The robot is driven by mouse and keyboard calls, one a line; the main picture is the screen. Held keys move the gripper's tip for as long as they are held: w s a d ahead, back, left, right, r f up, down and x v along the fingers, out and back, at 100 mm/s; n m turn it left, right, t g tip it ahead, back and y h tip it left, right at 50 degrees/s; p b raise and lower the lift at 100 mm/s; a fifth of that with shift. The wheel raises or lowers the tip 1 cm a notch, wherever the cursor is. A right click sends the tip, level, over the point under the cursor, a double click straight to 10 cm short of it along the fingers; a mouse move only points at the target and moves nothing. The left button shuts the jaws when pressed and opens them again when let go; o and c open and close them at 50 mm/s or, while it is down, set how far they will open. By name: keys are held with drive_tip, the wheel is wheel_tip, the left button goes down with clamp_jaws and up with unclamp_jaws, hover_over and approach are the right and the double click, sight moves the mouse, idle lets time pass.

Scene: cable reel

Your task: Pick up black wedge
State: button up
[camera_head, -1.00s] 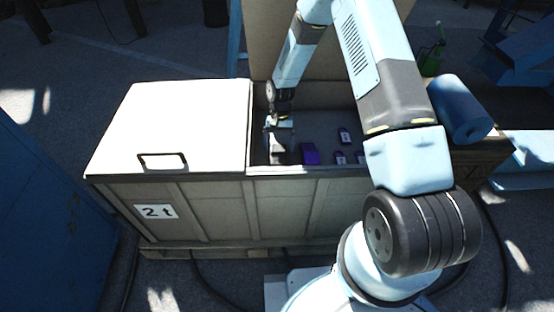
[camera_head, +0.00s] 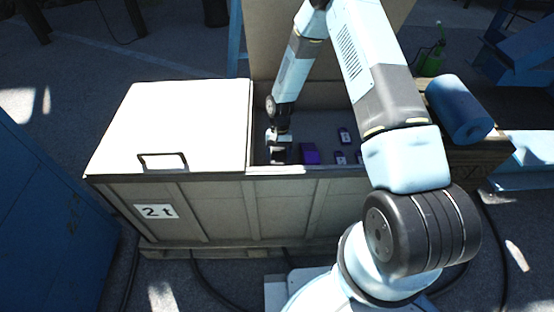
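My gripper (camera_head: 279,153) reaches down into the open right part of a large crate, near its left inner wall. Its fingers are small and dark at this distance, so I cannot tell whether they are open or shut. I cannot make out a black wedge apart from the dark gripper and the shadow around it. A purple block (camera_head: 309,153) lies on the crate floor just right of my gripper.
The crate (camera_head: 222,210) has a white lid (camera_head: 175,125) with a handle over its left part. Small dark purple padlock-like items (camera_head: 344,136) lie right of the purple block. A blue roll (camera_head: 460,108) rests at the right. Blue panels stand at far left.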

drive_tip(key=c, duration=1.1)
drive_tip(key=shift+r, duration=5.05)
